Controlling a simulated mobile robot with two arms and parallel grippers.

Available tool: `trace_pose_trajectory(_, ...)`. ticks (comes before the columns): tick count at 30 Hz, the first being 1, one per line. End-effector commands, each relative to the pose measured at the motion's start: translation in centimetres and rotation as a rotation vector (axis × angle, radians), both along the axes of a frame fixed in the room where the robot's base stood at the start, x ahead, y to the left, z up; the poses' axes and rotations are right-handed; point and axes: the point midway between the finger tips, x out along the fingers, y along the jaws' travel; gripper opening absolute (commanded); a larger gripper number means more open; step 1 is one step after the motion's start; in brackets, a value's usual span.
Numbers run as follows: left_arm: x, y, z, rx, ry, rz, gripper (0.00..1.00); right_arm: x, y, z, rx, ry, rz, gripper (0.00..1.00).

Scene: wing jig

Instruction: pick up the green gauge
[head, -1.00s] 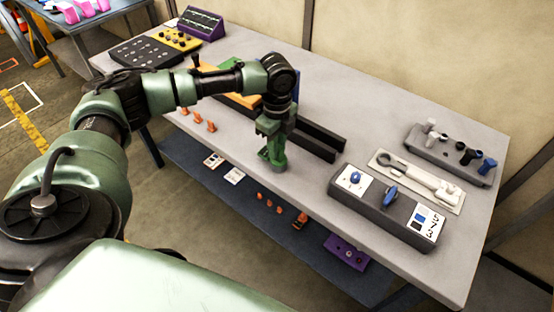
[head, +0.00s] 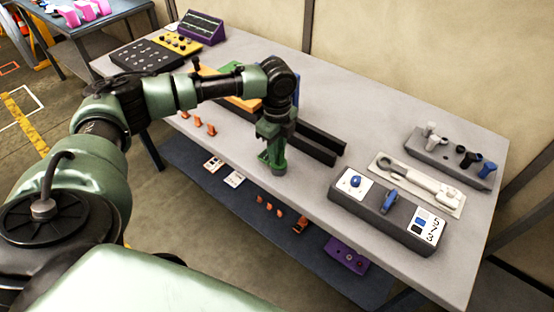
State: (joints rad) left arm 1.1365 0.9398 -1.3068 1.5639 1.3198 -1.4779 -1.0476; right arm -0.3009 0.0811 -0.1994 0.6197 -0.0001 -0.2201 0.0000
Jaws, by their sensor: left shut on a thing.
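My left gripper (head: 274,160) points down at the front edge of the grey table (head: 345,98), left of the middle. It is shut on the green gauge (head: 278,150), which shows as a brighter green piece between and beside the fingers. The fingers hide much of the gauge, and its lower end is at or just above the table top; I cannot tell which. My right gripper is not in view.
Dark rails (head: 318,143) lie just behind and right of the gripper. A dark box with a blue knob (head: 389,202), a pale tray with a wrench-shaped piece (head: 415,183) and a grey holder (head: 440,155) stand to the right. Orange pieces (head: 197,122) sit along the front left edge.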

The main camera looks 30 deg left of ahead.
Motion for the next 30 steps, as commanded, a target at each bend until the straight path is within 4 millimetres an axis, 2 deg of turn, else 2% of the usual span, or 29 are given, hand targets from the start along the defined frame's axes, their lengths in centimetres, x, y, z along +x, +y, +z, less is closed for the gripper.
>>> trace_pose_trajectory(5,0.1,0.0,0.4,0.000,-0.004,0.000,0.00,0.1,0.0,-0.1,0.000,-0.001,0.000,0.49)
trace_pose_trajectory(11,0.2,0.0,2.4,-0.001,-0.006,0.001,0.00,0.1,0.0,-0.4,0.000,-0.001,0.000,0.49)
trace_pose_trajectory(17,0.2,-0.1,6.9,-0.003,-0.010,0.000,0.00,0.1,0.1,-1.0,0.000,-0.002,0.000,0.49)
trace_pose_trajectory(24,0.2,0.0,13.8,-0.002,-0.009,0.000,0.00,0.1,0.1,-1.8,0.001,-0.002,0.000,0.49)
trace_pose_trajectory(30,0.2,0.0,17.8,-0.002,-0.007,0.000,0.00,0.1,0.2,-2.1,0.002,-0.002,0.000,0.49)
